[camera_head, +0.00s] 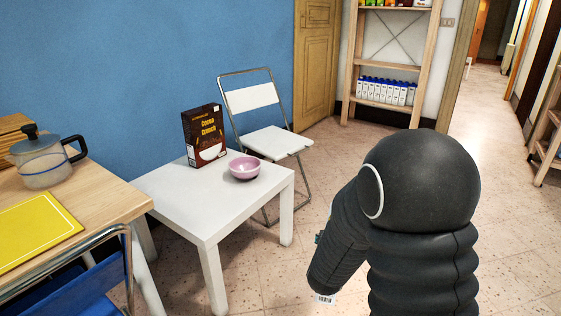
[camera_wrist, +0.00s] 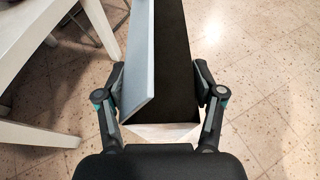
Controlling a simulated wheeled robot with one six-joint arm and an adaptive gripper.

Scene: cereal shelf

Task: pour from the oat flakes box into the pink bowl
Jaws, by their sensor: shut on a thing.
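The pink bowl (camera_head: 244,167) stands upright on the white table, near its right side. I see no contents in it. My gripper (camera_wrist: 160,88) is shut on a box (camera_wrist: 172,62) in the wrist view, with one finger on each side. The box shows a pale blue-grey face and a dark face; no label is readable, so I cannot confirm it is the oat flakes box. In the head view my arm hides the gripper and most of the box; a small white barcoded part (camera_head: 325,298) shows below it, right of the table and apart from the bowl.
A Cocoa Crunch box (camera_head: 204,137) stands upright on the white table (camera_head: 190,205), just left of the bowl. A folding chair (camera_head: 275,142) is behind the table. A wooden table (camera_head: 110,195) with a jug (camera_head: 42,160) is at left. The floor at right is clear.

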